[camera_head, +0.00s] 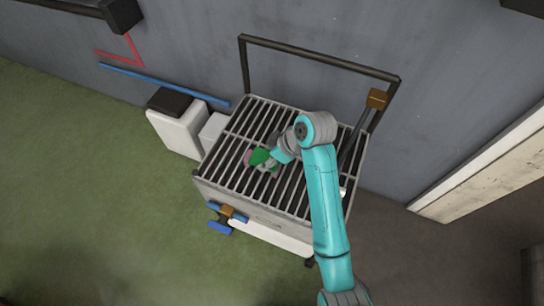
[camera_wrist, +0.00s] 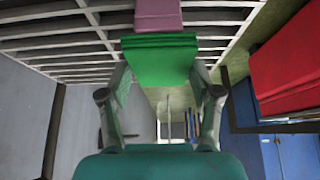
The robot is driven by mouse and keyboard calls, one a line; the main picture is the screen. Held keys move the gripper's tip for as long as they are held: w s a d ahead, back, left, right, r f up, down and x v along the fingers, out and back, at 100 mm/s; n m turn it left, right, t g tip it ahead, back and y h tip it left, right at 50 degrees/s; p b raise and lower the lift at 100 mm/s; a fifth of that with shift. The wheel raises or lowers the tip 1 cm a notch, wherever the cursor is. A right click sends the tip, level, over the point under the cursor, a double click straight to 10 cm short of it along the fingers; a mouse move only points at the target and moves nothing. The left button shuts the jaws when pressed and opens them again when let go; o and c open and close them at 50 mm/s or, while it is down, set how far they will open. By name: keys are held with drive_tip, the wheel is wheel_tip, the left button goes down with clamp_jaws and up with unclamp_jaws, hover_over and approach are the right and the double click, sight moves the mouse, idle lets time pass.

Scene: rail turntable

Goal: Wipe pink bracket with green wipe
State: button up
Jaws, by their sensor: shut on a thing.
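The green wipe (camera_head: 259,156) is between the fingers of my gripper (camera_head: 268,163), low over a slatted cart top (camera_head: 240,182). The wrist view shows the wipe (camera_wrist: 160,60) as a folded green block between both fingertips of my gripper (camera_wrist: 160,75). The pink bracket (camera_head: 247,158) lies on the slats just left of the wipe in the head view. In the wrist view the bracket (camera_wrist: 157,14) is at the top edge, right beyond the wipe and partly cut off. The two look close together or touching; I cannot tell which. Most of the bracket is hidden.
The cart has a dark handle frame (camera_head: 318,58) at the back and a brown-headed tool (camera_head: 376,98) at its right. White boxes (camera_head: 180,130) stand left of it. A blue and brown valve (camera_head: 227,212) sits at its front. The green floor at left is clear.

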sight(256, 154)
drive_tip(key=shift+w+a+f, duration=0.1)
drive_tip(key=shift+w+a, duration=0.2)
drive_tip(key=shift+a, duration=0.5)
drive_tip(key=shift+w+a, duration=0.3)
drive_tip(key=shift+a, duration=0.5)
drive_tip(key=shift+s+d+f, duration=0.1)
drive_tip(key=shift+s+d, duration=0.2)
drive_tip(key=shift+d, duration=0.5)
drive_tip(key=shift+s+d, duration=0.3)
drive_tip(key=shift+d, duration=0.5)
drive_tip(key=shift+s+d+f, duration=0.1)
drive_tip(key=shift+s+d, duration=0.2)
drive_tip(key=shift+d, duration=0.5)
drive_tip(key=shift+r, duration=4.15)
